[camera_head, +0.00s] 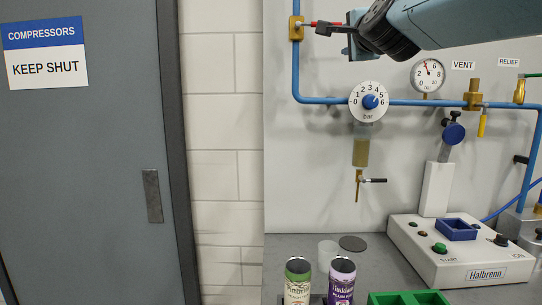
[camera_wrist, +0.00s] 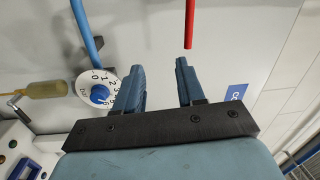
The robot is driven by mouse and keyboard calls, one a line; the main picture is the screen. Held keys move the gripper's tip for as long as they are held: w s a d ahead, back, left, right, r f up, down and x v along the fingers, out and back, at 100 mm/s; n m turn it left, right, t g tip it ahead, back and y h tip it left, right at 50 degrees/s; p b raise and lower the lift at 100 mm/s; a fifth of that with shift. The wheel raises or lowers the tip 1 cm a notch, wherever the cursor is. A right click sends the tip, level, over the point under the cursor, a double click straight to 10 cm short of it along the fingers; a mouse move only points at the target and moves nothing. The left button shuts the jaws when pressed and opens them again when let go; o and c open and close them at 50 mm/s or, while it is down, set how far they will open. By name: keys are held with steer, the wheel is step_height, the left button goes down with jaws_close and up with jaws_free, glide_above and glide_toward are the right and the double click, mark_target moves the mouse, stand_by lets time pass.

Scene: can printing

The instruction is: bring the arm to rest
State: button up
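My gripper (camera_wrist: 160,75) shows in the wrist view with its two blue fingers apart and nothing between them. A red valve handle (camera_wrist: 190,22) lies just beyond the right fingertip in that view. In the head view my gripper (camera_head: 330,30) is at the top, its dark fingers close to the red handle (camera_head: 318,23) of the brass valve on the blue pipe. I cannot tell whether finger and handle touch. My arm (camera_head: 460,20) reaches in from the upper right.
A regulator dial (camera_head: 369,101) and a pressure gauge (camera_head: 427,75) sit on the wall panel below the arm. A white Halbrenn machine (camera_head: 465,262), a green can (camera_head: 298,285), a purple can (camera_head: 341,284) and a green crate (camera_head: 408,298) stand below. A grey door (camera_head: 85,170) is at left.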

steer(key=s+d+f+n+g, duration=0.1)
steer(key=s+f+n+g, duration=0.3)
steer(key=s+f, duration=0.3)
steer(key=s+d+f+n+g, duration=0.1)
steer(key=s+f+n+g, duration=0.4)
steer(key=f, duration=1.2)
steer(key=s+d+f+n+g, duration=0.2)
steer(key=s+f+n+g, duration=0.2)
steer(key=s+f+n, duration=0.3)
steer(key=s+f, duration=0.3)
steer(key=f, duration=0.2)
steer(key=shift+f, duration=0.4)
